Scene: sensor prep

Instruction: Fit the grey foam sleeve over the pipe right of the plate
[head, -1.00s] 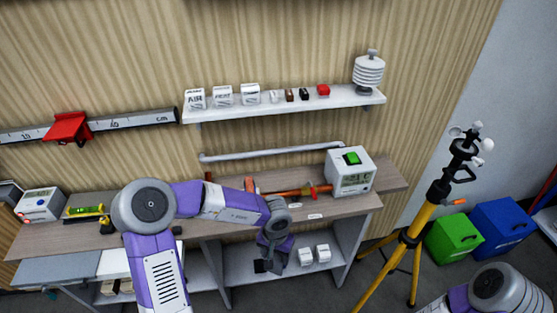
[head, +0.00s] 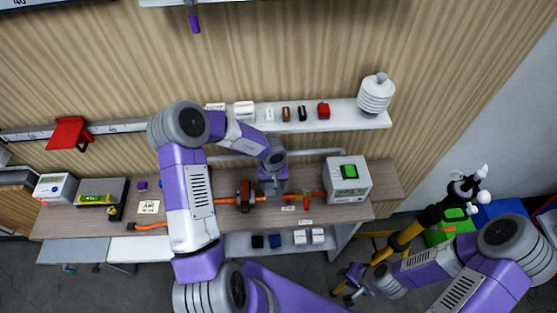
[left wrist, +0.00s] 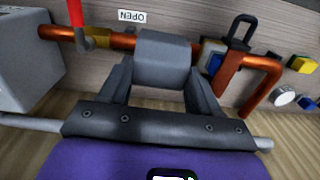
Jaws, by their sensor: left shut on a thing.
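My left gripper (head: 271,188) is shut on the grey foam sleeve (left wrist: 163,60), a short, thick block-like piece between the fingers in the left wrist view. The sleeve sits in line with the copper pipe (left wrist: 122,41), which shows on both sides of it. I cannot tell whether it is fully around the pipe or only against it. In the head view the gripper hides the sleeve, and the dark plate (head: 243,196) stands just left of the gripper. My right gripper (head: 350,284) is low at the lower right, away from the bench; its jaws are too small to read.
A red valve handle (left wrist: 76,14) stands close to the sleeve. A white box with a green top (head: 347,180) is at the pipe's right end. A shelf (head: 345,114) with small items hangs above. A yellow tripod (head: 409,235) stands beside my right arm.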

